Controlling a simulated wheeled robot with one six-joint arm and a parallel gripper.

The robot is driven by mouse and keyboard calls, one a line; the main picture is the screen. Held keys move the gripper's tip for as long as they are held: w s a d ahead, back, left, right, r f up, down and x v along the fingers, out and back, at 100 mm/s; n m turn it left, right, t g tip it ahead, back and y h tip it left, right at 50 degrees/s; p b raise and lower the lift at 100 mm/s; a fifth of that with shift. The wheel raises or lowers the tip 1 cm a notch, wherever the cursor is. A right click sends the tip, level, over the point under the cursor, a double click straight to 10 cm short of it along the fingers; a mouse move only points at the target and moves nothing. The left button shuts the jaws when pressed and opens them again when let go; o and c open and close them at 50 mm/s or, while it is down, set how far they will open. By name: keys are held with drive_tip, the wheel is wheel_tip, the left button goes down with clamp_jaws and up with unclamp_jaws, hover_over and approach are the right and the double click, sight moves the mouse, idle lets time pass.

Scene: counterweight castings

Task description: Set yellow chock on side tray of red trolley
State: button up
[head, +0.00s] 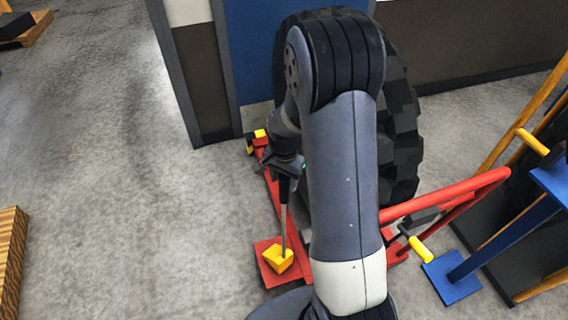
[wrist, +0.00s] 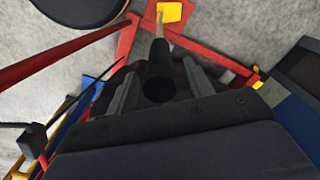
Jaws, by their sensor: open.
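The yellow chock (head: 278,261) sits on the red side tray (head: 267,277) at the near end of the red trolley (head: 273,190). A thin rod rises from the chock to a black grip. In the wrist view the chock (wrist: 171,12) is at the top edge, partly cut off, with the black grip (wrist: 160,70) running toward the camera. My gripper (wrist: 160,82) is open, with one finger on each side of the black grip; I cannot tell whether either touches it. In the head view my gripper (head: 284,165) is at the top of the rod, fingertips unclear.
A large black tyre (head: 402,130) stands behind my arm. Another yellow block (head: 260,133) is at the trolley's far end. The trolley's red push bar (head: 450,192) and a blue stand (head: 455,278) are at right. Floor on the left is mostly clear, with a wooden pallet (head: 10,260) at the edge.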

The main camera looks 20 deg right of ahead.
wheel_tip(320, 180, up, 8)
drive_tip(key=shift+r+b, duration=0.2)
drive_tip(key=shift+b, duration=0.2)
drive_tip(key=shift+c, duration=0.2)
idle(1.1)
